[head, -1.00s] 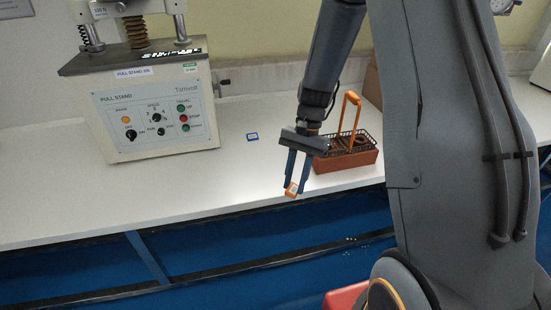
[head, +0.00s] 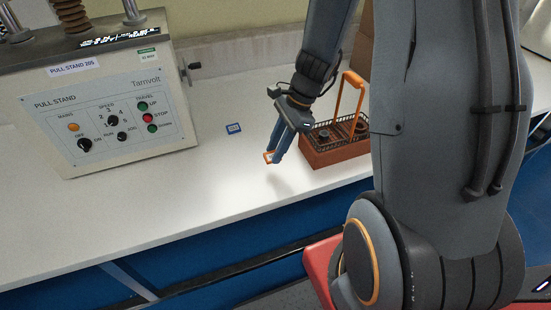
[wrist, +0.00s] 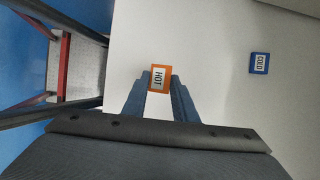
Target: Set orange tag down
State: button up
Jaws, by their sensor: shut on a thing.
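My gripper (head: 272,157) is shut on the orange tag (head: 267,158), held at the fingertips above the white bench top. In the wrist view the tag (wrist: 159,78) shows an orange frame and a white face reading HOT, between the two blue fingers (wrist: 160,90). A blue tag (head: 233,128) lies flat on the bench, left of my gripper and farther back. In the wrist view the blue tag (wrist: 259,63) reads COLD and sits to the right, apart from the orange one.
The pull stand (head: 110,110) stands on the bench at left. A brown-orange caddy (head: 335,152) with an upright orange handle is just right of my gripper. The white bench top (head: 190,190) is clear between them, and its front edge runs along below.

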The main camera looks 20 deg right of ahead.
jog(key=shift+f, duration=2.2)
jog(key=shift+f, duration=0.1)
jog(key=o, duration=1)
jog(key=v, duration=1.2)
jog(key=s+a+n+h, duration=0.2)
jog(key=s+a+n, duration=0.1)
jog(key=n, duration=0.6)
jog(key=s+a+r+n+h, duration=0.1)
jog(key=s+a+n+h, duration=0.1)
jog(key=s+n, duration=0.4)
jog(key=shift+s+a+r+n+t+h+b, duration=0.25)
jog(key=shift+a+n+t+b, duration=0.2)
jog(key=shift+n, duration=1.15)
